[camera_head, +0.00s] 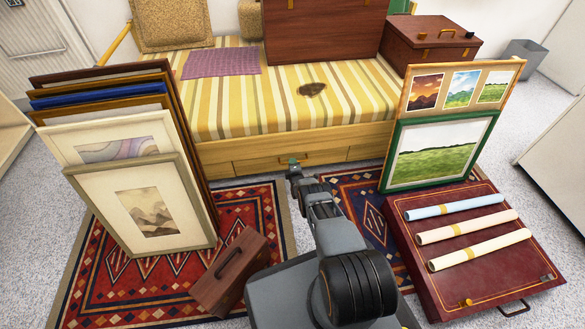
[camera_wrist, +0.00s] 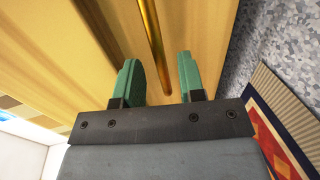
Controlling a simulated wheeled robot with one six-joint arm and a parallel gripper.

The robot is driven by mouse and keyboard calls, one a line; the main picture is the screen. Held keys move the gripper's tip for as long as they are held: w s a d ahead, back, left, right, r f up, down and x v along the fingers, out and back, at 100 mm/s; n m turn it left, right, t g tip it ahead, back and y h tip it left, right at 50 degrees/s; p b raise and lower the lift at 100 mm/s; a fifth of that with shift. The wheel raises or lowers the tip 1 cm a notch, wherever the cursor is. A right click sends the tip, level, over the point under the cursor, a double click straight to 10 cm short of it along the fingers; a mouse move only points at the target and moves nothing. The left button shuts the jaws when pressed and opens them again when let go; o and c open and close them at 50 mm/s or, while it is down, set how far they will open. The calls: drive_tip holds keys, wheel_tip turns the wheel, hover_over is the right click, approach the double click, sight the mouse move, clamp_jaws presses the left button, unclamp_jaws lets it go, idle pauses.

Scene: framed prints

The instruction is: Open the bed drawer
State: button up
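The bed drawer (camera_head: 330,155) is a wooden front panel low in the bed's base, and it looks shut. Its brass bar handle (camera_wrist: 152,40) runs lengthwise through the wrist view, between the two green fingers as seen there. My gripper (camera_head: 293,162) is at the drawer front in the head view, hiding part of it. In the wrist view my gripper (camera_wrist: 160,68) is open, with a visible gap on each side of the handle. I cannot tell how deep the handle lies between the fingers.
Framed prints (camera_head: 150,200) lean in a stack at left, and more (camera_head: 440,150) stand at right. A brown case (camera_head: 230,270) lies on the left rug. A maroon portfolio (camera_head: 480,260) with rolled papers lies at right. Patterned rug (camera_head: 265,215) covers floor before the drawer.

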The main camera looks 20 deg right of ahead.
drive_tip(key=shift+b+x, duration=0.85)
drive_tip(key=shift+x, duration=0.35)
clamp_jaws()
